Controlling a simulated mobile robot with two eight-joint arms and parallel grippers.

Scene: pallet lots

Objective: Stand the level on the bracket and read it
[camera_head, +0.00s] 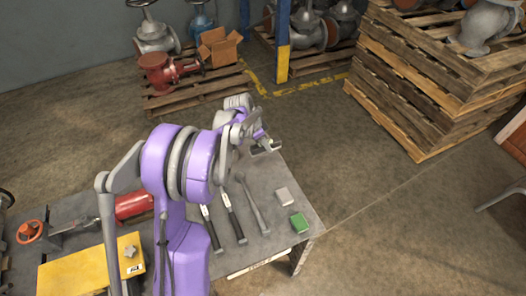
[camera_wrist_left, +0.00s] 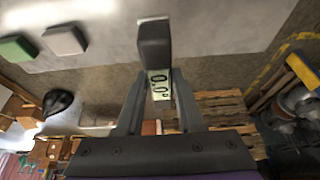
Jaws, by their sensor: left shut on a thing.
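The level (camera_wrist_left: 154,42) is a small dark block with a pale green display (camera_wrist_left: 160,84) in the left wrist view; its digits, seen turned, look like 0.0. My left gripper (camera_wrist_left: 158,110) is shut on it, its fingers on either side of the display end. In the head view my left gripper (camera_head: 262,142) is at the far edge of the grey workbench (camera_head: 285,222). A pale edge shows behind the level in the wrist view; I cannot tell if it is the bracket, or whether the level touches it. My right gripper is not in view.
A grey block (camera_head: 283,195) and a green block (camera_head: 299,223) lie near the bench's right edge, beside several long-handled tools (camera_head: 234,212). A yellow box (camera_head: 85,272) and a red cylinder (camera_head: 133,204) are at left. Pallets (camera_head: 425,75) stand beyond; the floor between is clear.

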